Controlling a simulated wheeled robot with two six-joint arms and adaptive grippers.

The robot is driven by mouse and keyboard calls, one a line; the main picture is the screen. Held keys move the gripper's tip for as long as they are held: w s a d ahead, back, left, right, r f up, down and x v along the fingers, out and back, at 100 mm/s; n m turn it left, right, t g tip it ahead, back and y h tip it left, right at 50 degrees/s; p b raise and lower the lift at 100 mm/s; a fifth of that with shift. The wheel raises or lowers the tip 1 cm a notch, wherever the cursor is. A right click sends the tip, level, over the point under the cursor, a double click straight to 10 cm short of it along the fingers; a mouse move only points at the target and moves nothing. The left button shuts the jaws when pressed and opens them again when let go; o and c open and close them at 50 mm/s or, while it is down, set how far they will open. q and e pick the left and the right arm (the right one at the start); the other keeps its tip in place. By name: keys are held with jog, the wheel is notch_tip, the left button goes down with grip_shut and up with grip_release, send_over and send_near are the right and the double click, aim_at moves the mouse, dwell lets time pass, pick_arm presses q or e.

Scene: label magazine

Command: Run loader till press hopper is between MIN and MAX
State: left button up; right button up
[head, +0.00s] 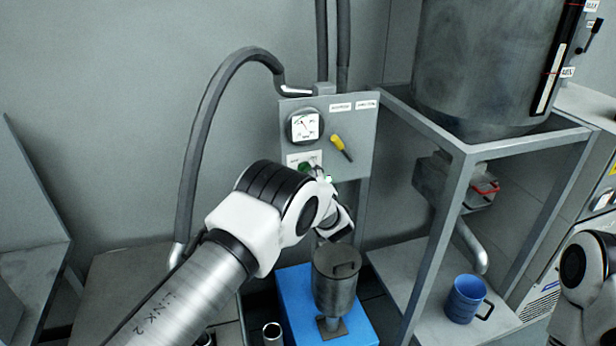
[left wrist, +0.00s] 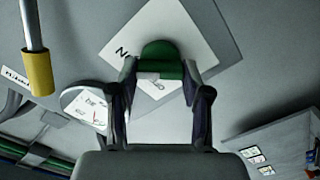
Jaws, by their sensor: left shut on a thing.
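The grey control box (head: 351,125) carries a round dial gauge (head: 304,126), a yellow-handled lever (head: 341,147) and a green knob (head: 304,167) on a white plate. My left gripper (left wrist: 161,78) is shut on the green knob (left wrist: 160,50). A white bar on the knob shows between the fingers; the plate lettering is partly covered. In the head view my wrist hides most of the fingers. The large metal hopper (head: 470,60) stands at upper right. Its sight strip (head: 548,80) has small red marks and labels too small to read; I cannot tell the level surely. My right gripper is out of view.
A grey frame (head: 465,150) supports the hopper, with a spout and a blue mug (head: 465,299) below. A metal canister (head: 335,285) stands on a blue block (head: 297,300) below my left wrist. A thick hose (head: 195,140) arches left of the box. My right arm shows at lower right.

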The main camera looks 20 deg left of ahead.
pick_arm(q)
jog(key=n+b, duration=0.6)
jog(key=b, duration=0.3)
jog(key=n+b, duration=0.6)
jog(key=b, duration=0.3)
jog(key=n+b, duration=0.5)
jog(key=b, duration=0.5)
jog(key=shift+f+n, duration=0.3)
jog(key=shift+n, duration=0.1)
jog(key=o, duration=1.2)
jog(key=shift+a, duration=0.15)
jog(key=shift+c, duration=0.2)
